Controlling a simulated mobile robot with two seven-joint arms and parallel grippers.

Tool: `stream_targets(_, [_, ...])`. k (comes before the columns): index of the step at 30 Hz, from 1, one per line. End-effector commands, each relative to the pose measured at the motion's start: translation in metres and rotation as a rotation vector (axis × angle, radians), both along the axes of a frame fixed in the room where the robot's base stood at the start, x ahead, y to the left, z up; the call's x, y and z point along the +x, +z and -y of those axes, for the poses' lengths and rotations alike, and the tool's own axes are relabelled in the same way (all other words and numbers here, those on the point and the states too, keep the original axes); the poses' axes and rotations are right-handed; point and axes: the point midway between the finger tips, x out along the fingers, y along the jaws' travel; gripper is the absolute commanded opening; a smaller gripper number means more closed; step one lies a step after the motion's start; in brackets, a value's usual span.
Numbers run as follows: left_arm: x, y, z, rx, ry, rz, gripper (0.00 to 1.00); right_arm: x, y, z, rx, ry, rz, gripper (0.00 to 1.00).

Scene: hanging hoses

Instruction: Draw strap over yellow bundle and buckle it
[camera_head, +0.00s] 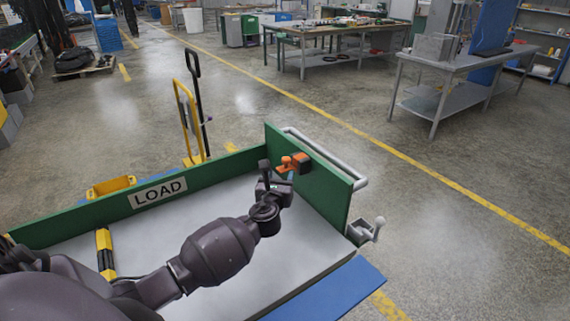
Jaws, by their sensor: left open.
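A yellow bundle (105,252) with black bands lies on the grey bed of a green-walled cart, at the left; my left arm hides its near end. My left gripper (276,174) is open, at the far right part of the bed, close to the green end wall. An orange fitting (298,162) is on or right beside that wall, just past the fingers. I cannot tell whether the fingers touch it, nor whether it belongs to the strap or buckle. No strap over the bundle can be made out. My right gripper is not in view.
The cart's long green wall (75,222) carries a LOAD label (158,192). A yellow hand truck (188,120) stands behind the cart. Workbenches (335,38) stand farther back; the floor between is clear.

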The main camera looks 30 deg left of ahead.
Motion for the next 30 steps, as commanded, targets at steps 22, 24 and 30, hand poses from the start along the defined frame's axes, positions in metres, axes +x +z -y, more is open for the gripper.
stream_targets(22, [0.072,-0.001,-0.030,-0.004,-0.002,-0.001,0.55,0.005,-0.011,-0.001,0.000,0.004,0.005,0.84])
stream_targets(24, [0.072,0.000,-0.030,-0.004,-0.002,-0.001,0.55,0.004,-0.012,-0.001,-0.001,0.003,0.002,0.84])
stream_targets(30, [0.072,-0.001,-0.029,-0.004,-0.001,0.000,0.40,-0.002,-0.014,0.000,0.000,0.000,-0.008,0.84])
